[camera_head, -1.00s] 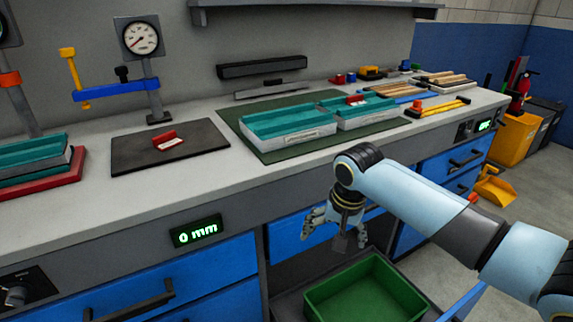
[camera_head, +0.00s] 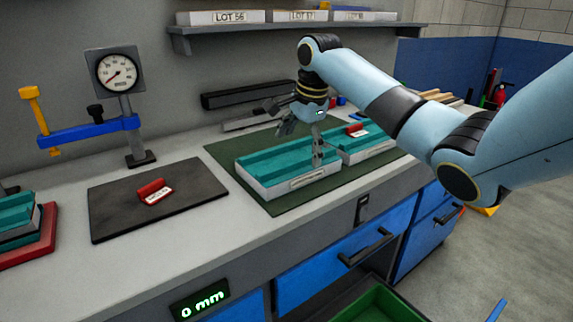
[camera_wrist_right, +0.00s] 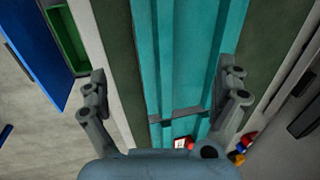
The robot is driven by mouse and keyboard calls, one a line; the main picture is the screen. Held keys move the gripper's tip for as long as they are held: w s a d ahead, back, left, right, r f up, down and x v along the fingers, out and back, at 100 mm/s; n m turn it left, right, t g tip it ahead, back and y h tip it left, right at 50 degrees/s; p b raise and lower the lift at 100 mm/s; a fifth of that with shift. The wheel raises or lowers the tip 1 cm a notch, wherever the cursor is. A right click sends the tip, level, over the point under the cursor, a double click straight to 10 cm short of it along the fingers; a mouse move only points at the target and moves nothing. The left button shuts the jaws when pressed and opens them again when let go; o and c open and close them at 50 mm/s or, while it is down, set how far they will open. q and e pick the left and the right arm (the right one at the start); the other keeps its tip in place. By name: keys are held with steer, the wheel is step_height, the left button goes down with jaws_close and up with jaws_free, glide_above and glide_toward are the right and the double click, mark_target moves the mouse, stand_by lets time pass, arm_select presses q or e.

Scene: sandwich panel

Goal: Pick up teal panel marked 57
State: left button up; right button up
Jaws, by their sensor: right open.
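Two teal-topped panels with pale sides lie on a green mat. The left panel (camera_head: 262,162) has a label on its front edge, too small to read. The right panel (camera_head: 374,149) carries a red-and-white tag (camera_head: 356,130); I cannot tell which is marked 57. My right gripper (camera_head: 300,143) is open and empty over the right end of the left panel. In the right wrist view, the open fingers (camera_wrist_right: 162,100) stand on either side of a long teal panel (camera_wrist_right: 185,60), with no clear grip on it. My left gripper is not in view.
A dark pad (camera_head: 110,205) with a red tag block (camera_head: 153,190) lies to the left. A gauge stand (camera_head: 130,110) with a blue-and-yellow clamp stands behind it. A shelf (camera_head: 260,30) with lot boxes hangs above. A green bin (camera_head: 375,306) sits below the bench front.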

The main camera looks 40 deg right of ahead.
mark_target(296, 163)
steer(key=shift+w+f, duration=0.1)
steer(key=shift+f, duration=0.3)
steer(key=shift+w+f, duration=0.1)
steer(key=shift+f, duration=0.2)
steer(key=x, duration=0.4)
steer(key=shift+w+r, duration=0.1)
steer(key=shift+w+d+f, duration=0.1)
steer(key=shift+w+f, duration=0.05)
steer(key=shift+f, duration=0.3)
steer(key=c, duration=0.4)
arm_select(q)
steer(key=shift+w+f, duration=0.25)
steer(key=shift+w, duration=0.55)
arm_select(e)
steer(key=shift+r, duration=0.1)
steer(key=c, duration=1.6)
